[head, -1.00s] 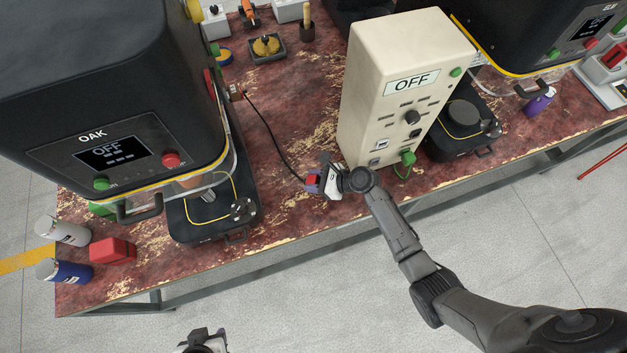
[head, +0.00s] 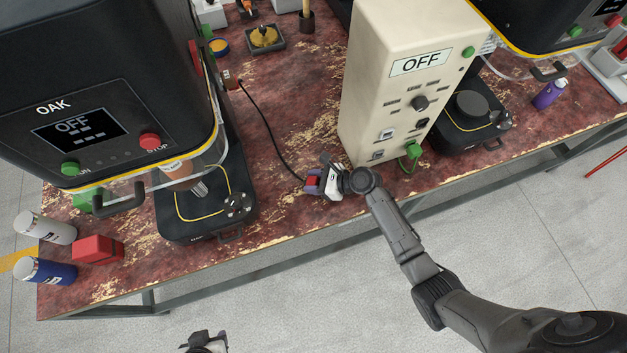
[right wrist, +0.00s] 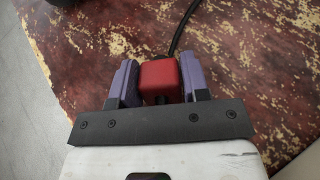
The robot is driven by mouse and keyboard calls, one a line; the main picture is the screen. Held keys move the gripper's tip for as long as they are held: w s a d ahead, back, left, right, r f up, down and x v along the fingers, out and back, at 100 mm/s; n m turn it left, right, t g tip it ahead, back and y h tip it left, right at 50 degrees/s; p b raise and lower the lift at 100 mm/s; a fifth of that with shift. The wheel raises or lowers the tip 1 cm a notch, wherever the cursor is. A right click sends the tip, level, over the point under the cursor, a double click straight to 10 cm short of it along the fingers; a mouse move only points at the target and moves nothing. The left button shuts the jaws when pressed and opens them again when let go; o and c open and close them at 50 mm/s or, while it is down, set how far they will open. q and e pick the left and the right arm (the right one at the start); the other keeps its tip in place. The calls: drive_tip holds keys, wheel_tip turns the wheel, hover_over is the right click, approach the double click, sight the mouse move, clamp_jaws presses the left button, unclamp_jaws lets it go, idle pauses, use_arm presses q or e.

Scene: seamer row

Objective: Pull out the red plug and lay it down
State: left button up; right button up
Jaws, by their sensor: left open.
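The red plug (head: 313,182) is near the front edge of the worktable, left of the cream OFF box (head: 380,120). A black cable (head: 268,130) runs from it back to the side of the OAK machine. My right gripper (head: 314,186) is shut on the plug. In the right wrist view the red plug (right wrist: 160,80) sits between the two purple fingers, which press against its sides. The plug is clear of any socket; whether it touches the tabletop I cannot tell. My left gripper (head: 205,345) is open and empty, at the bottom edge, off the table.
The OAK machine (head: 110,110) stands at the left, its display reading OFF. A green plug (head: 413,150) is in the box's front. A red block (head: 98,249), a white can (head: 45,228) and a blue can (head: 45,271) are at the left. Tabletop around the plug is clear.

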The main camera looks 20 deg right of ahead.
drive_tip(key=o, duration=0.4)
drive_tip(key=shift+o, duration=0.2)
drive_tip(key=p+v, duration=0.3)
drive_tip(key=v, duration=0.9)
drive_tip(key=shift+p+v, duration=0.35)
drive_tip(key=shift+v, duration=0.55)
